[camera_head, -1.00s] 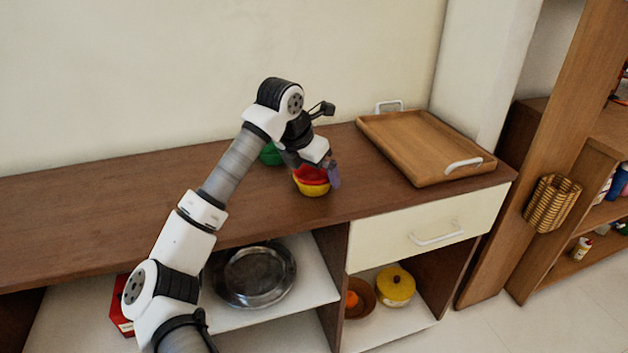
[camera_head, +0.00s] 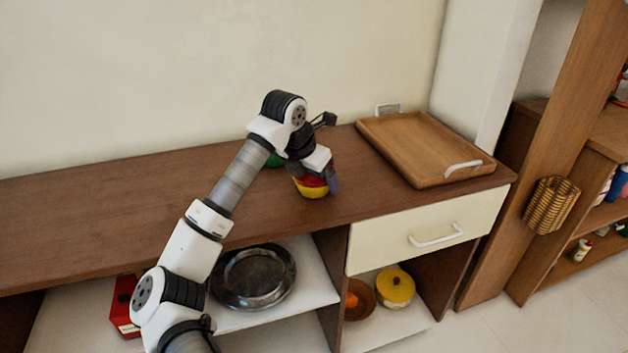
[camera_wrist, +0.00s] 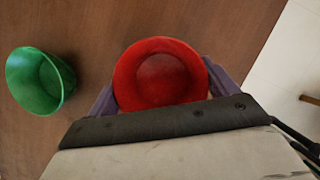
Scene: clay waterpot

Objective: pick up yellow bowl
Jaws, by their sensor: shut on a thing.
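The yellow bowl (camera_head: 312,192) stands on the brown counter near its front edge. Its upper part looks red in the head view, and in the wrist view its round red inside (camera_wrist: 160,78) faces the camera. I cannot tell whether the red is the bowl's own colour or a second bowl nested in it. My gripper (camera_wrist: 163,90) reaches down over it, with one purple finger on each side, shut on the bowl. In the head view one finger shows at its right side, and the wrist hides part of the bowl. The bowl's base appears on or very near the counter.
A green cup (camera_wrist: 40,80) stands close by on the left, partly behind my arm in the head view. A wooden tray (camera_head: 428,180) lies on the right of the counter (camera_head: 90,215). Shelves below hold a metal plate (camera_head: 285,285) and a yellow pot (camera_head: 396,287).

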